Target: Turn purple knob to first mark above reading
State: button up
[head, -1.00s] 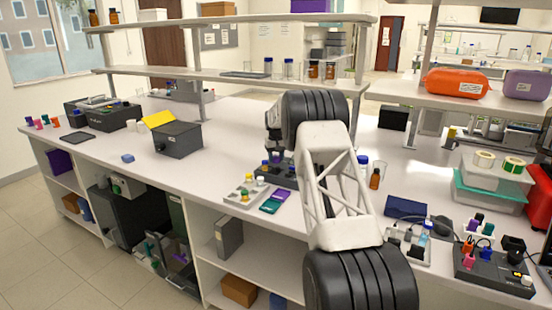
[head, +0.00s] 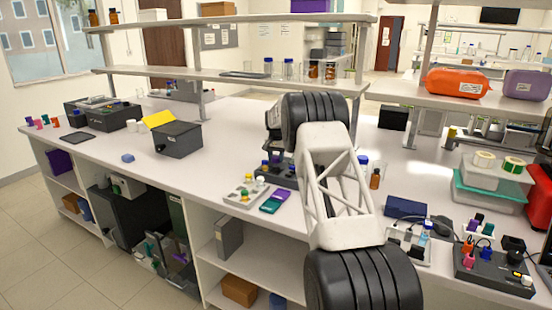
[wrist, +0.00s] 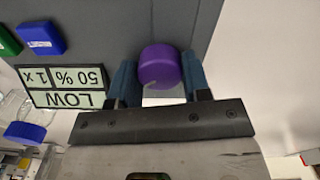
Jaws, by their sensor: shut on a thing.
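The purple knob (wrist: 160,66) shows in the wrist view on the face of a dark grey unit (wrist: 120,22). My gripper (wrist: 160,78) has its two blue fingers on either side of the knob and is shut on it. A pale line shows on the knob's lower left. A display (wrist: 64,86) left of the knob appears upside down and reads "LOW", "50 %" and "1 x". I cannot make out the scale marks around the knob. In the head view my arm hides the knob and most of the dark unit (head: 285,177).
A blue knob (wrist: 41,38) and a green knob (wrist: 7,42) sit left of the purple one. A grey tray (head: 240,196) with small capped vials and a purple and teal case (head: 274,201) lie left of my arm. A brown bottle (head: 375,178) stands to its right.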

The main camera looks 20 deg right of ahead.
aim_at(276, 157)
jog(key=shift+r, duration=0.1)
jog(key=o, duration=0.9)
jog(key=shift+o, duration=0.2)
jog(key=shift+r, duration=3.85)
jog(key=shift+r, duration=0.1)
